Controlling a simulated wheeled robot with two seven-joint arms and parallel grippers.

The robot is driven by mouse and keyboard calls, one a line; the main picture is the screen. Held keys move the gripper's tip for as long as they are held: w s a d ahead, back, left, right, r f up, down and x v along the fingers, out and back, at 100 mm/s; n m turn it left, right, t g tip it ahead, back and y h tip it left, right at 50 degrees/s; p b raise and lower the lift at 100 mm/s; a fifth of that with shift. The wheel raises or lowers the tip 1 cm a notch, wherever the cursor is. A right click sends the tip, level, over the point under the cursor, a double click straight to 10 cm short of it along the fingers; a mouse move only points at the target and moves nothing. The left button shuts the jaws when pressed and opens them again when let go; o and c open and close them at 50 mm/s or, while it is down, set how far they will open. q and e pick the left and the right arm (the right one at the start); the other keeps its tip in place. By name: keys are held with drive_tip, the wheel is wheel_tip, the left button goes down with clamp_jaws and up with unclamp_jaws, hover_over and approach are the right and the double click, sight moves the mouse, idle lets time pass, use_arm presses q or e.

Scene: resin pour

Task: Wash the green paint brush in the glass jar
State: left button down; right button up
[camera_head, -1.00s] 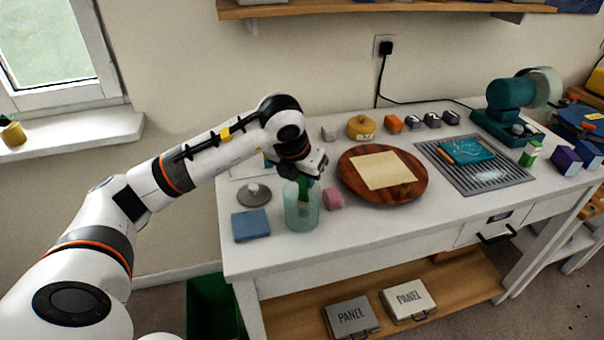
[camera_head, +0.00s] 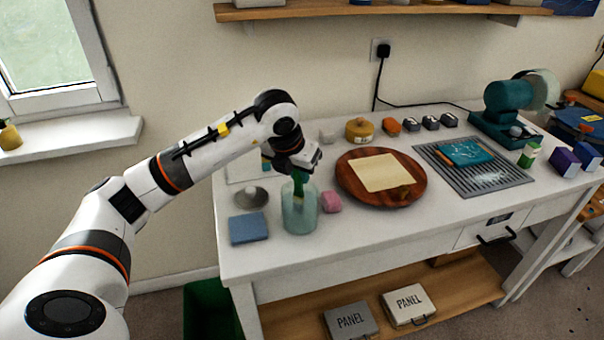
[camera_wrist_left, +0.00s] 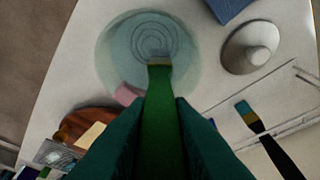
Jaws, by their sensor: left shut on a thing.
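The glass jar (camera_head: 300,215) stands near the left front of the table, pale blue-green and see-through. My left gripper (camera_head: 301,174) is just above its rim, shut on the green paint brush (camera_head: 298,188). The brush points down, its lower part inside the jar. In the left wrist view the brush (camera_wrist_left: 160,125) runs between my two teal fingers to a brass ferrule and bristles inside the round jar (camera_wrist_left: 112,62). Concentric rings show around the bristle end; how deep it sits is unclear. My right gripper is out of view.
A pink block (camera_head: 331,202) lies close right of the jar, and a blue sponge-like block (camera_head: 248,228) lies left. A grey lidded dish (camera_head: 251,198) is behind. A second brush (camera_wrist_left: 258,125) lies nearby. A round wooden board (camera_head: 350,190) is at right.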

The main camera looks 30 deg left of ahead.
use_arm(q)
drive_tip(key=shift+s, duration=0.95)
drive_tip(key=shift+w+b, duration=0.5)
drive_tip(key=shift+w, duration=0.55)
drive_tip(key=shift+s+b, duration=0.3)
drive_tip(key=shift+s, duration=0.75)
drive_tip(key=shift+w, duration=1.05)
drive_tip(key=shift+s+b, duration=0.45)
drive_tip(key=shift+s, duration=0.3)
drive_tip(key=shift+s+r, duration=0.1)
drive_tip(key=shift+s, duration=0.2)
wheel_tip(320, 180, up, 8)
drive_tip(key=d+p, duration=0.1)
drive_tip(key=p, duration=0.5)
drive_tip(key=shift+w+r, duration=0.25)
drive_tip(key=shift+w, duration=0.2)
